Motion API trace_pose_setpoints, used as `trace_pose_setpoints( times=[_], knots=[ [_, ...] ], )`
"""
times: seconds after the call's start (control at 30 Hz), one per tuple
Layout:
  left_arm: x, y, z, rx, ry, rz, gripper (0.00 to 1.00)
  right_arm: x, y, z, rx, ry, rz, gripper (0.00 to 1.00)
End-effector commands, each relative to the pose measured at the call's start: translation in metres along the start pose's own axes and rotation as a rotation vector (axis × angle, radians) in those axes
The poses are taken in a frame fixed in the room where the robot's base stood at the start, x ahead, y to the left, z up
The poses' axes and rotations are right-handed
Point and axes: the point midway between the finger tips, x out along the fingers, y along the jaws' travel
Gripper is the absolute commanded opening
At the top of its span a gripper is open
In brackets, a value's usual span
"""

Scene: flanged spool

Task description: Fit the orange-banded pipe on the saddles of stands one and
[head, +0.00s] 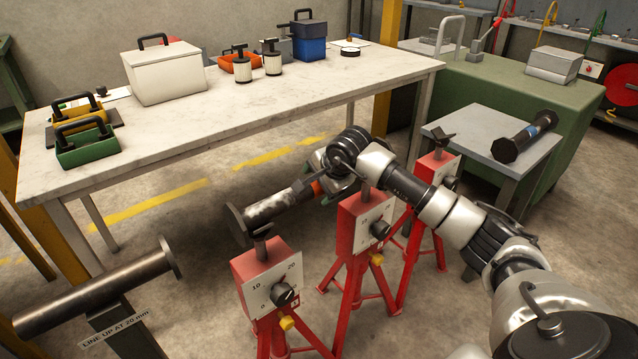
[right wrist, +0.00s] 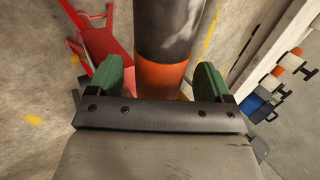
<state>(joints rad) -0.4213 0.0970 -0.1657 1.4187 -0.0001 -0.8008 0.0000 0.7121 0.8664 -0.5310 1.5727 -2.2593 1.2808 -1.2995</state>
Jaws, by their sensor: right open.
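The orange-banded pipe (head: 275,207) is grey and scuffed, with a flange at its near left end. It lies at the tops of the red stands, its flanged end by the saddle of the front stand (head: 265,275). I cannot tell whether it touches the saddles. The middle stand (head: 362,222) and rear stand (head: 436,168) stand behind. My right gripper (head: 335,180) is at the pipe's orange band (right wrist: 160,76) and hides its far part. In the right wrist view its green fingers are apart, one on each side of the pipe. My left gripper is not in view.
A fixed flanged pipe (head: 100,290) is at the left, above a "LINE UP AT 20 mm" label (head: 114,328). A long workbench (head: 230,105) carries boxes and canisters. A small grey table (head: 475,130) holds a dark blue-banded part (head: 525,137).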

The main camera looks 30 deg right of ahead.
Motion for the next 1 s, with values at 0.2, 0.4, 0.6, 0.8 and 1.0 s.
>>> trace_pose_setpoints(
  times=[0.2, 0.4, 0.6, 0.8, 1.0],
  knots=[
    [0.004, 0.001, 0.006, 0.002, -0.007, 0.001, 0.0, -0.044, -0.002, -0.002, -0.002, 0.005, -0.006, 0.8],
    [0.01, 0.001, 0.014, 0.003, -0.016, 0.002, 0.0, -0.081, -0.002, -0.001, -0.001, 0.003, -0.008, 0.8],
    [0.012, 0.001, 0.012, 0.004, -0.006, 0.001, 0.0, -0.099, -0.002, -0.001, 0.0, 0.002, -0.006, 0.8],
    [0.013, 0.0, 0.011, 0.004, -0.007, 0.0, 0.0, -0.102, -0.002, -0.001, 0.001, 0.001, -0.006, 0.8],
    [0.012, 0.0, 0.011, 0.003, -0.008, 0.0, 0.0, -0.101, -0.002, -0.001, 0.001, 0.001, -0.006, 0.8]
  ],
)
